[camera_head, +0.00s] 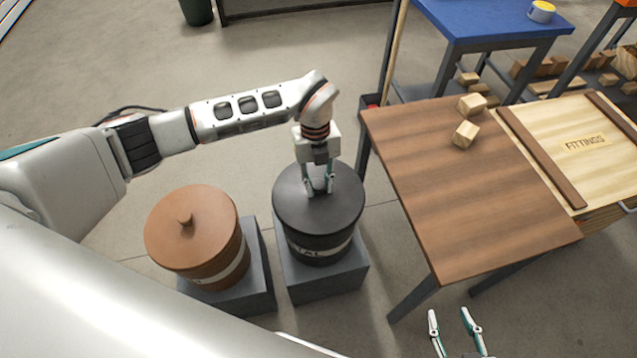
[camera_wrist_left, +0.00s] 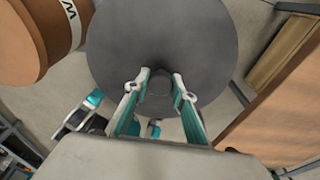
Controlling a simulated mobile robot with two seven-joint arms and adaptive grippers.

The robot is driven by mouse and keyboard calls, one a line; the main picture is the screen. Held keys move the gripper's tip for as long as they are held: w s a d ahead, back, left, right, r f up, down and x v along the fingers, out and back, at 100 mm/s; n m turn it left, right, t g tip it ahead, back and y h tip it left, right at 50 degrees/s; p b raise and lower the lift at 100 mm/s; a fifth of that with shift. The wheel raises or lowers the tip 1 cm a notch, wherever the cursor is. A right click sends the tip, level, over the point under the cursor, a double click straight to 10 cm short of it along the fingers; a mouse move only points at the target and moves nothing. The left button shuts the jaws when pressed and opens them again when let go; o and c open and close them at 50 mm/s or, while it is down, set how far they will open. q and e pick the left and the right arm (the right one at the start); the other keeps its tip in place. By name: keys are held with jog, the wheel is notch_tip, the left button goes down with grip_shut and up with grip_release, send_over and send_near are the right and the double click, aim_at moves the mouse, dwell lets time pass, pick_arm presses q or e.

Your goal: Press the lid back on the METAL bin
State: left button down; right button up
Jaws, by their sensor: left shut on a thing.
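The METAL bin (camera_head: 318,248) is dark grey to black with a pale label band, and stands on a grey block. Its dark round lid (camera_head: 290,200) lies on top of the bin; I cannot tell whether it is fully seated. The lid also fills the upper middle of the left wrist view (camera_wrist_left: 150,40). My left gripper (camera_head: 319,190) reaches down over the lid's middle and is shut on the lid's knob (camera_wrist_left: 160,82), which the fingers partly hide in the head view. My right gripper (camera_head: 455,318) is open and empty at the bottom right, in front of the wooden table.
A brown bin with a knobbed lid (camera_head: 190,230) stands on a grey block close left of the METAL bin. A wooden table (camera_head: 460,190) with two wood blocks (camera_head: 467,134) is at right, beside a FITTINGS crate (camera_head: 585,145). A blue table (camera_head: 490,18) stands behind.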

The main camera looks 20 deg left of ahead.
pick_arm(q)
jog(key=shift+f+p, duration=0.15)
jog(key=shift+p, duration=0.55)
pick_arm(e)
jog(key=shift+w+r, duration=0.35)
jog(key=shift+r, duration=0.35)
jog(key=shift+w+r, duration=0.3)
jog(key=shift+r, duration=0.35)
dwell(0.8)
dwell(0.3)
pick_arm(q)
jog(key=c, duration=1.6)
grip_release()
jog(key=o, duration=0.5)
pick_arm(e)
jog(key=shift+w+r, duration=0.1)
jog(key=shift+r, duration=0.05)
